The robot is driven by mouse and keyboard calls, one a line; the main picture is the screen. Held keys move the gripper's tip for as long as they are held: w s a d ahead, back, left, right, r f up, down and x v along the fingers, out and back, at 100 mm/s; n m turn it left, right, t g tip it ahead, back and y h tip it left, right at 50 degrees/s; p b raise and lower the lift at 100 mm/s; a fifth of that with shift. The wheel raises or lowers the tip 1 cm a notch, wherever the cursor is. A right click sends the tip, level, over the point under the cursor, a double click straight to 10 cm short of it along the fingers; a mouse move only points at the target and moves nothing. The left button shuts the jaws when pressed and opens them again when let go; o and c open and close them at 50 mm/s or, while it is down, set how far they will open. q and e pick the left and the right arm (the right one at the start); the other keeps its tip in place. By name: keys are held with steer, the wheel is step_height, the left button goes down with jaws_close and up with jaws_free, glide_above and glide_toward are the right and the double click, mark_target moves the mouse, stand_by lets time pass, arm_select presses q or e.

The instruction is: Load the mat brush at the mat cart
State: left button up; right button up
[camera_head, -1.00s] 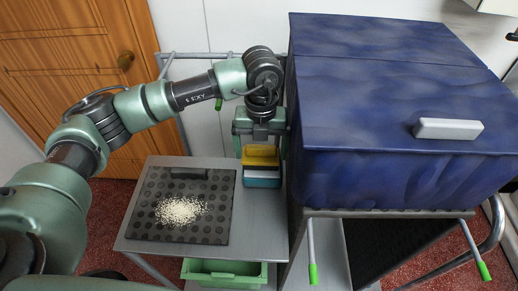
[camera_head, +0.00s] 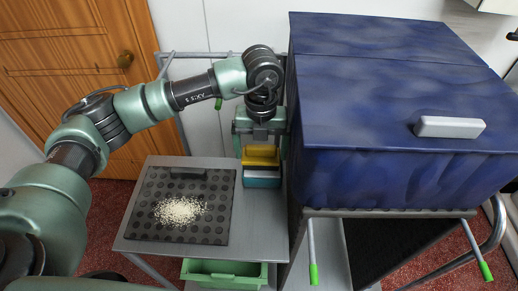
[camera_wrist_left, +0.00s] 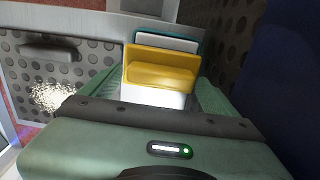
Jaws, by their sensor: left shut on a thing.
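The yellow mat brush (camera_head: 261,154) is upright at the right side of the grey mat cart (camera_head: 262,230), in or against a teal and white holder (camera_head: 262,178). My left gripper (camera_head: 261,160) points down over it, with a finger on either side, shut on the yellow piece. In the left wrist view the yellow brush (camera_wrist_left: 162,68) sits between the green fingers, with white below it and the teal edge behind it. The fingers' exact contact is partly hidden. A dark dotted mat (camera_head: 150,220) lies on the cart's left part with a pale crumbly pile (camera_head: 180,211) on it. My right gripper is out of view.
A large blue covered box (camera_head: 400,110) with a grey handle (camera_head: 449,127) stands close right of my left gripper. A green bin (camera_head: 224,281) sits below the cart top. Bare cart top shows in front of the holder. A wooden door (camera_head: 90,60) is behind left.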

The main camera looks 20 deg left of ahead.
arm_select(q)
steer(key=shift+s+d+f+b, duration=0.1)
steer(key=shift+d+f+b, duration=0.3)
steer(key=shift+b, duration=1.1)
stand_by(5.8)
steer(key=shift+a+f, duration=0.1)
steer(key=shift+a, duration=0.05)
steer(key=shift+w+r+p, duration=0.15)
steer(key=shift+r+p, duration=0.25)
steer(key=shift+r, duration=0.3)
steer(key=shift+w+r+p, duration=0.15)
steer(key=shift+r+p, duration=0.2)
steer(key=shift+r, duration=0.3)
steer(key=shift+r+p, duration=1.1)
steer(key=shift+r, duration=1.3)
